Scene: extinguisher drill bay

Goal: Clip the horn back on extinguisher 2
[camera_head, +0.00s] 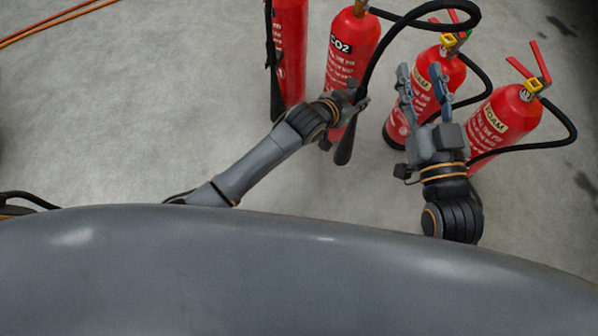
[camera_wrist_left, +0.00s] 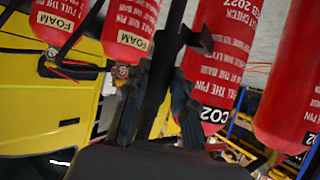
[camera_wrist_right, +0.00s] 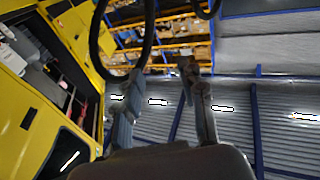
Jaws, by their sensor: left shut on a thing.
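The CO2 extinguisher (camera_head: 350,50), second from the left, stands upright; I take it for extinguisher 2. Its black hose (camera_head: 430,8) arcs up and over to the right, then comes down to my left gripper (camera_head: 352,100). My left gripper is shut on the black horn (camera_head: 344,150), whose wide end hangs below the fingers, in front of the red body. In the left wrist view the horn (camera_wrist_left: 160,55) rises between the fingers, with the CO2 body (camera_wrist_left: 212,60) beside it. My right gripper (camera_head: 421,74) is open and empty before a foam extinguisher (camera_head: 428,95).
Another foam extinguisher (camera_head: 505,120) stands at the right. A red extinguisher (camera_head: 290,45) with a black horn stands at the left. A black hose loop (camera_wrist_right: 150,30) passes near my right fingers.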

